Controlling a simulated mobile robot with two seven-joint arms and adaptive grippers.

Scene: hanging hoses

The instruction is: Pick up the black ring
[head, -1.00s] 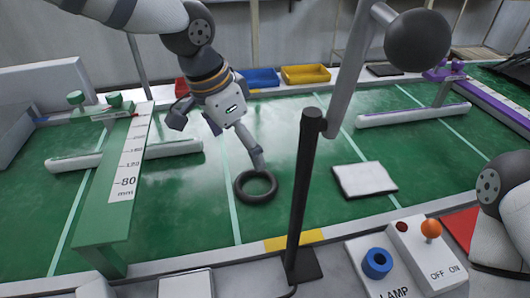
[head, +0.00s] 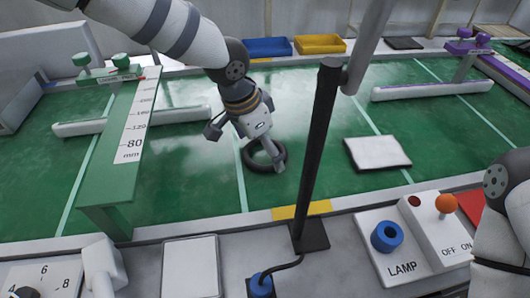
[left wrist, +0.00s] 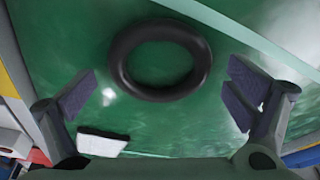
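The black ring (head: 251,160) lies flat on the green table top, near a thin pale line. It shows whole in the left wrist view (left wrist: 117,67), ahead of the fingers. My left gripper (head: 243,148) is just above the ring in the head view and partly covers it. In the left wrist view the two fingers of the left gripper (left wrist: 160,94) are spread wide with nothing between them. I cannot tell if a finger touches the ring. Of my right arm only links show at the right edge; its gripper is out of view.
A black post (head: 313,150) stands in front, right of the ring. A white pad (head: 377,153) lies further right. A green gauge stand (head: 110,170) is at the left. A lamp switch box (head: 435,228) is at the front right. Blue (head: 270,47) and yellow (head: 320,43) bins stand behind.

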